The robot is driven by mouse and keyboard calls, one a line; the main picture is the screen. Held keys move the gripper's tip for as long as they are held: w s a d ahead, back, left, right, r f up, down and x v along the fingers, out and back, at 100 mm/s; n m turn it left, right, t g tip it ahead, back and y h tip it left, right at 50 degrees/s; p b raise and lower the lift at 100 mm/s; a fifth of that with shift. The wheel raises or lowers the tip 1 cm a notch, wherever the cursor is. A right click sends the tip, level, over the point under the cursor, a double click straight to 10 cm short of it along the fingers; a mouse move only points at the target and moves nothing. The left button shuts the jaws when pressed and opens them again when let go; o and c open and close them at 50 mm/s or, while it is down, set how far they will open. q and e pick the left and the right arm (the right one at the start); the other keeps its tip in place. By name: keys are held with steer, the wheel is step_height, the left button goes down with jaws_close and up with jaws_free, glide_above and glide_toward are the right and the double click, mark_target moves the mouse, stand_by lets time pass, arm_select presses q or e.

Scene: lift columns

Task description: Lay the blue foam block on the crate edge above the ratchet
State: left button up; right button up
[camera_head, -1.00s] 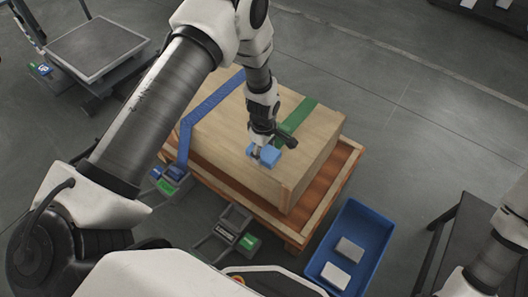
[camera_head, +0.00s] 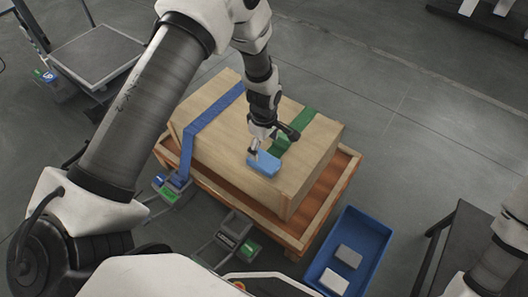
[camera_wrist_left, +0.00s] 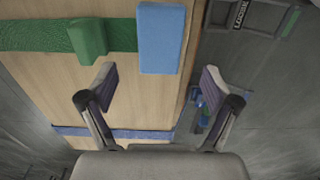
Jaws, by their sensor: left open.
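The blue foam block (camera_head: 263,165) lies on top of the wooden crate (camera_head: 222,135), close to its front edge. It also shows in the left wrist view (camera_wrist_left: 160,38), flat along that edge, beyond my fingertips. My left gripper (camera_head: 254,152) is open just behind and above the block; in the left wrist view the space between its fingers (camera_wrist_left: 158,78) is empty, and they look clear of the block. A ratchet device with a green part (camera_head: 237,240) sits low in front of the crate; its dark labelled body (camera_wrist_left: 240,14) shows in the left wrist view. My right gripper is out of view.
A blue strap (camera_head: 213,110) runs over the crate to another ratchet (camera_head: 167,190). A blue bin (camera_head: 377,233) with two pale blocks stands at right. The crate sits on a wooden pallet (camera_head: 325,197).

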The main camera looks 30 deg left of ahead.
mark_target(264, 160)
arm_select(q)
step_height(264, 160, up, 4)
steer(key=s+f+m, duration=0.5)
steer(key=s+m, duration=0.3)
steer(key=s, duration=0.5)
steer(key=s+f+m, duration=0.5)
steer(key=s+m, duration=0.3)
steer(key=s, duration=0.5)
steer(key=shift+s+d+f+p, duration=0.15)
steer(key=shift+d+f+p, duration=0.05)
steer(key=shift+p, duration=0.2)
